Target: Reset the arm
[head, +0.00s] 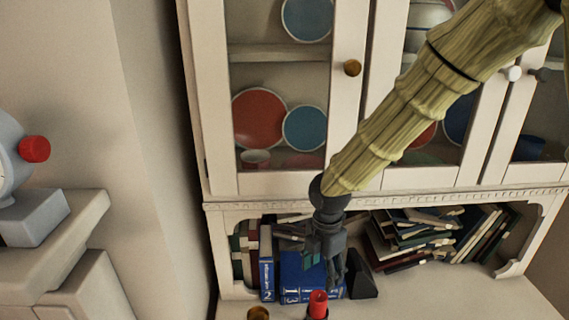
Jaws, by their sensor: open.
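My gripper (325,258) hangs at the end of my arm, which is in a yellowish sleeve and comes in from the upper right. It points down in front of the cabinet's lower open shelf. Its fingers are dark and small in the head view, and they look open with nothing held between them. The fingers overlap the blue books (298,277) behind them. A red candle (318,304) stands just below the gripper in the picture. I cannot tell how far the fingertips are from it.
A cream cabinet (205,95) with glass doors holds red and blue plates. Books (405,240) lie piled on its lower shelf. A brass-coloured object (258,313) is at the bottom edge. A grey object with a red knob (34,149) stands on a ledge at left. Bare wall lies between.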

